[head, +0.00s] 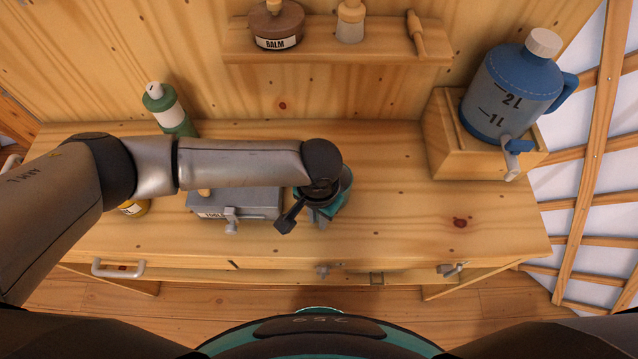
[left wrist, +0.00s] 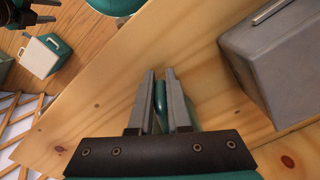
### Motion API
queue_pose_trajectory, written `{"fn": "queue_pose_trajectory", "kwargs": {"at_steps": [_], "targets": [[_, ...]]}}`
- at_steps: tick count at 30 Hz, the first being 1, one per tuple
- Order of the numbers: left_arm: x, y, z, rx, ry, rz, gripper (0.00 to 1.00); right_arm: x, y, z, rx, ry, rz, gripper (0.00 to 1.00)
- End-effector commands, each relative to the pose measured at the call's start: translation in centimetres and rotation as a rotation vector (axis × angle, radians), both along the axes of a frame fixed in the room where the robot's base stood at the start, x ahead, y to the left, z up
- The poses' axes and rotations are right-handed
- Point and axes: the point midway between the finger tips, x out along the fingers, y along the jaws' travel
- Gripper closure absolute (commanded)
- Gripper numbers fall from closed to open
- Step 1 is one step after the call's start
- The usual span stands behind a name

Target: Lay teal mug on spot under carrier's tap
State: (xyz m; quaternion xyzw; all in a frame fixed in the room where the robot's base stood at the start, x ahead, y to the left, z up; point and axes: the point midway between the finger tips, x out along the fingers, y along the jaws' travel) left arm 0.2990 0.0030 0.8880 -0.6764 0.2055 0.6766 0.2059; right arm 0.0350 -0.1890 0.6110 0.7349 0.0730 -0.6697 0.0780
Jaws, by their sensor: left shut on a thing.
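My left gripper (left wrist: 161,75) is shut on a narrow teal part of the teal mug (left wrist: 160,108), which shows between its fingers in the left wrist view. In the head view my left gripper (head: 322,212) is over the front middle of the worktop, right of the grey toolbox. The carrier (head: 508,92) is a blue jug with a white cap, on a wooden box at the right. Its tap (head: 513,150) points forward over the box's front edge. My right gripper (left wrist: 45,11) seems open and empty at the wrist view's top left corner.
The grey toolbox (head: 255,203) stands close left of my left gripper. A green bottle (head: 168,110) stands behind my forearm. A shelf (head: 385,50) holds a balm jar (head: 276,25). The worktop (head: 410,215) is clear between my left gripper and the wooden box (head: 450,140).

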Motion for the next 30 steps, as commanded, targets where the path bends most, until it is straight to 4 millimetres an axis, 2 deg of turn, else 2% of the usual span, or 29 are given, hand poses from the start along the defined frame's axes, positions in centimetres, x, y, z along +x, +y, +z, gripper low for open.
{"fn": "queue_pose_trajectory", "kwargs": {"at_steps": [20,26,30], "targets": [[0.1,-0.1,0.5,-0.003,-0.002,0.000,1.00,0.0,0.0,0.1,0.000,0.000,0.001,0.50],[0.1,-0.1,2.8,-0.004,-0.003,0.000,1.00,0.0,0.0,0.7,0.000,0.000,0.001,0.50],[0.2,-0.1,6.1,-0.006,-0.005,0.000,1.00,0.0,0.0,1.4,0.000,0.000,0.002,0.50]]}}
